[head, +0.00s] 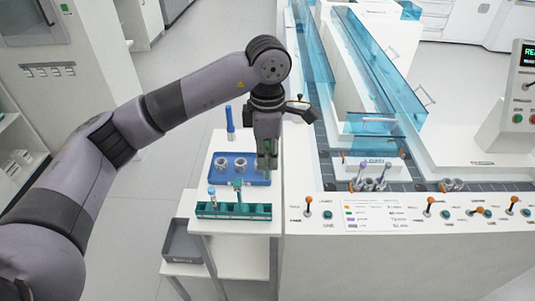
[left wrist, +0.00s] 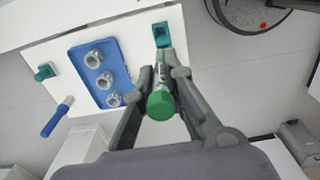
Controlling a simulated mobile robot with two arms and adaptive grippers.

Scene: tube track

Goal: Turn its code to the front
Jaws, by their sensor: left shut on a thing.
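My left gripper (head: 266,158) is shut on a tube with a green cap (left wrist: 160,106), above the right side of the small white table. In the left wrist view the gripper (left wrist: 163,85) has its fingers on both sides of the tube, cap towards the camera. A pale strip shows on the tube beside the cap; I cannot make out a code on it. The fingers hide much of the tube. My right gripper is not in view.
A blue tray (head: 238,178) with grey ring holders (head: 221,163) lies below the gripper. A blue marker-like object (head: 230,122) stands behind. The track bench (head: 310,240) is to the right.

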